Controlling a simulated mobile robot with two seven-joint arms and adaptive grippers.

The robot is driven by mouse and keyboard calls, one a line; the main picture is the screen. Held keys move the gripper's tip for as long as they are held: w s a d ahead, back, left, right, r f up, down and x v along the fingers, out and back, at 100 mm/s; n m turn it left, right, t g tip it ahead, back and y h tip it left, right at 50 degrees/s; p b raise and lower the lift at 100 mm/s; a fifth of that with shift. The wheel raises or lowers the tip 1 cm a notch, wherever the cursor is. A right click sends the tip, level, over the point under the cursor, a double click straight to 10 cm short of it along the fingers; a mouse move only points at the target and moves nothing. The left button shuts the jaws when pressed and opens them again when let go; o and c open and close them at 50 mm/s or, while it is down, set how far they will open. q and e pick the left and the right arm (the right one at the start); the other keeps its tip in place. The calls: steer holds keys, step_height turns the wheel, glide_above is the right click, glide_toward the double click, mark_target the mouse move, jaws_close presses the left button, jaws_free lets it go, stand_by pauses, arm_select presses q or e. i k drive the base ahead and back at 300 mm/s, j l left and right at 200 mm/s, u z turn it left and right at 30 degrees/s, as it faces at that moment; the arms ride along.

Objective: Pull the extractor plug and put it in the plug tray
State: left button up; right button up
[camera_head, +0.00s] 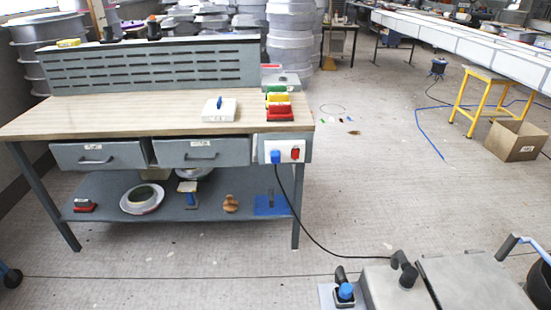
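A blue plug (276,156) sits in the white socket panel (290,151) at the right front end of the workbench. A black cable (305,222) hangs from it and curves across the floor to a grey machine (392,288) at the bottom. A red part (295,153) is beside the plug on the panel. A flat blue tray (262,208) lies at the right end of the lower shelf, with a dark upright item at it. I cannot tell for certain whether this is the plug tray. Neither of my grippers shows.
Two drawers (203,153) are below. A yellow stool (487,95) and cardboard box (516,141) stand right. The middle floor is mostly clear.

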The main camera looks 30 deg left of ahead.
mark_target(276, 156)
steer(key=i+j+u, duration=0.9)
steer(key=i+j, duration=0.2)
steer(key=i, duration=0.1)
